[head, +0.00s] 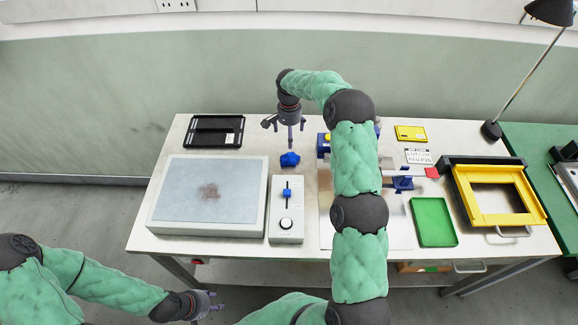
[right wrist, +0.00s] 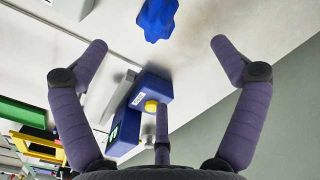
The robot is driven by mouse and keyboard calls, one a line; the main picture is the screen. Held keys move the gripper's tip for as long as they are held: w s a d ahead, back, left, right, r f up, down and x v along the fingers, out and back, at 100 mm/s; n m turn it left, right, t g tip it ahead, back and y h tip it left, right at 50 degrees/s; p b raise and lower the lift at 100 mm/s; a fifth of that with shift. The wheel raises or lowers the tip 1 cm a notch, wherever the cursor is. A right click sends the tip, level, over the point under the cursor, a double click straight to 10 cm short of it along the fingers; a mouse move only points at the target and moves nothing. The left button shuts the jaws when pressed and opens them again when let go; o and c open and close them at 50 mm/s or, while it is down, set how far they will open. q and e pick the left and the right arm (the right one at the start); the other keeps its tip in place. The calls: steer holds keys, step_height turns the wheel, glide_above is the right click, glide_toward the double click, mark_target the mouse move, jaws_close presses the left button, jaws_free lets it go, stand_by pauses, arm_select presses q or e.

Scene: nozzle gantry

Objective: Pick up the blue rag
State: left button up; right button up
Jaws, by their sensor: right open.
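The blue rag (head: 290,159) lies crumpled on the white table, behind the control box with the blue slider. My right gripper (head: 290,140) is above and just behind it, pointing down. In the right wrist view the rag (right wrist: 157,18) shows at the top edge, partly cut off, beyond the spread fingertips. The right gripper (right wrist: 155,48) is open, with nothing between its fingers. My left gripper (head: 217,301) is low in front of the table, well away from the rag, and looks open and empty.
The control box (head: 286,226) and a large flat plate (head: 165,215) stand in front and to the left. A black tray (head: 194,131) is at the back left. A blue device with a yellow knob (right wrist: 153,92) is close by. A green tray (head: 433,222) and yellow frame (head: 467,200) are right.

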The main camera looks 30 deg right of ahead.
mark_target(290, 154)
step_height(290, 154, down, 2)
steer(key=shift+f+b, duration=0.1)
steer(key=shift+b, duration=0.45)
step_height(290, 154, down, 5)
steer(key=shift+f, duration=0.15)
steer(key=f, duration=0.5)
steer(key=shift+s, duration=0.25)
arm_select(q)
step_height(290, 154, down, 2)
steer(key=shift+f, duration=0.25)
arm_select(e)
steer(key=shift+a+f, duration=0.1)
steer(key=c, duration=1.3)
